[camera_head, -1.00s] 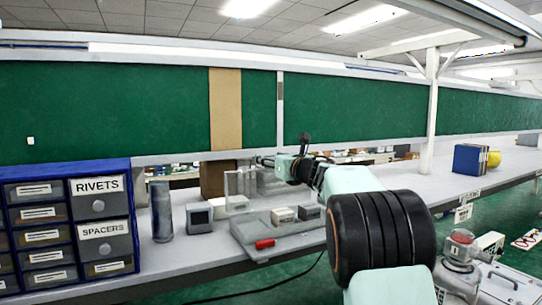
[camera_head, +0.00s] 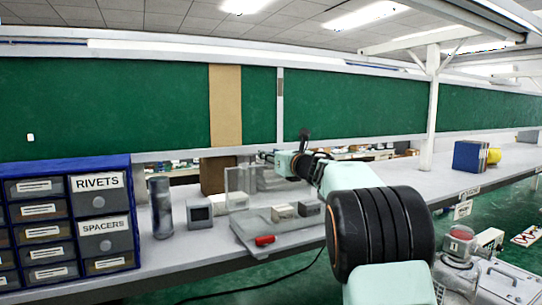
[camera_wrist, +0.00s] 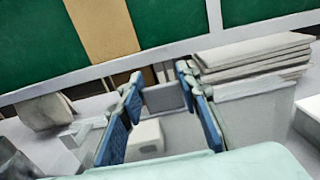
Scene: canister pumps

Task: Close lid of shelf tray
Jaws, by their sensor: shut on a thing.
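The shelf tray (camera_head: 252,240) is a shallow grey base with a red latch (camera_head: 265,240) on its front edge, on the bench left of my arm. Its clear lid (camera_head: 237,181) stands raised at the back of the tray. My gripper (camera_head: 266,157) is at the lid's upper edge on the far side, small in the head view. In the wrist view its two blue-padded fingers (camera_wrist: 160,84) stand apart around a see-through grey panel, which appears to be the lid. The exact contact is hard to see.
Small white boxes (camera_head: 284,211) are at the tray's right part. A grey square device (camera_head: 199,213) and a dark cylinder (camera_head: 161,207) stand to the left, beside the blue drawer cabinet (camera_head: 75,166). A stack of grey sheets (camera_wrist: 255,58) is at right in the wrist view.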

